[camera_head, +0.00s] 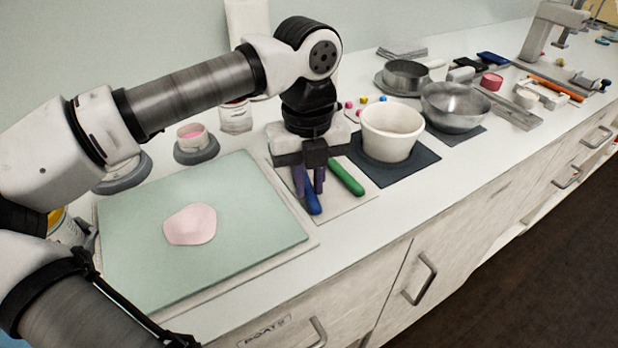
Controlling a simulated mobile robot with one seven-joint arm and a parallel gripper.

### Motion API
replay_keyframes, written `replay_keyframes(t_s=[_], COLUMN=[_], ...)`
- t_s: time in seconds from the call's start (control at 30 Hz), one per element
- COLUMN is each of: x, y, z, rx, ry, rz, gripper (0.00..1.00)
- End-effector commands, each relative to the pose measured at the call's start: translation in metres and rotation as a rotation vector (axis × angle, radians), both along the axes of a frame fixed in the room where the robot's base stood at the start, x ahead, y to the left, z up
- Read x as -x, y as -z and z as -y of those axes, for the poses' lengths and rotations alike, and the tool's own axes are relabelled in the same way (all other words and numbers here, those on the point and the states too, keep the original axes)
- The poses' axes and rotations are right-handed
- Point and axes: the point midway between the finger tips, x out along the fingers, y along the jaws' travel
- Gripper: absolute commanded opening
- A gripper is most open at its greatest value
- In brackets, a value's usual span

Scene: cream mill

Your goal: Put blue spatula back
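The blue spatula (313,204) shows as a blue handle on the pale grey mat (345,204), right of the cutting board; its far end is hidden under my gripper. My gripper (309,190) points down over the mat, its two dark fingers apart on either side of the blue handle's upper part. I see no clear contact between the fingers and the handle. A green-handled tool (346,177) lies on the same mat, just right of my gripper; its far end is also hidden.
A green board (140,255) with a pink flat piece (190,224) is at left. A white bowl (392,130) on a dark mat and a metal bowl (455,105) stand at right. Small pots (195,145) are behind the board. The counter's front edge is near.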

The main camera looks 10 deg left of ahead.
Motion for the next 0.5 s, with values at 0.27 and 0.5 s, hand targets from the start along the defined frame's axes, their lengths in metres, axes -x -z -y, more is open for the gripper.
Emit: replay_keyframes(t_s=[0.27, 0.5], x=[0.0000, -0.0002], y=[0.0000, -0.0045], z=[0.0000, -0.0001], rx=[0.000, 0.000], ry=[0.000, 0.000], rz=[0.000, 0.000], gripper=[0.42, 0.42])
